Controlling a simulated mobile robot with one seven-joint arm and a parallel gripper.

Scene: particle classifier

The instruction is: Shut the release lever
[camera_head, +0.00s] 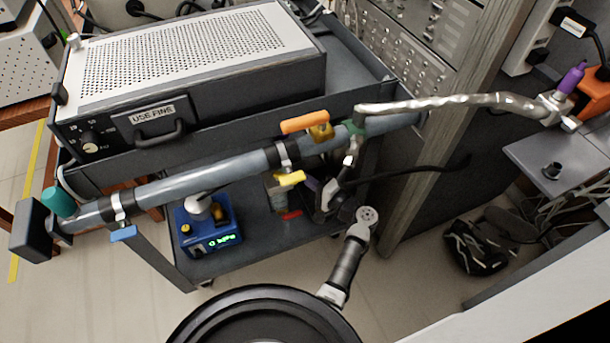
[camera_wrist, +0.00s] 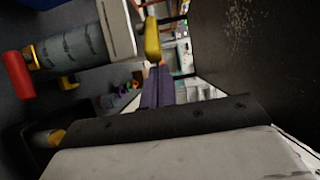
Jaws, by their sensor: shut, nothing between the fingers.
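A long grey tube (camera_head: 190,180) runs along the cart's front. It carries an orange lever (camera_head: 305,122), a yellow lever (camera_head: 291,178) on a clamp, and a blue lever (camera_head: 124,233). I cannot tell for sure which one is the release lever. My gripper (camera_head: 312,184) is below the tube, just right of the yellow lever. In the wrist view its dark purple fingers (camera_wrist: 157,80) are together and empty. A yellow piece (camera_wrist: 153,40) shows just beyond the fingertips; contact is unclear.
A grey cylinder (camera_wrist: 75,48) with a red handle (camera_wrist: 18,75) is left of my fingers in the wrist view. A blue device (camera_head: 208,225) with a green display sits on the lower shelf. A perforated metal box (camera_head: 190,50) is on the cart. A dark panel (camera_wrist: 255,45) is close on the right.

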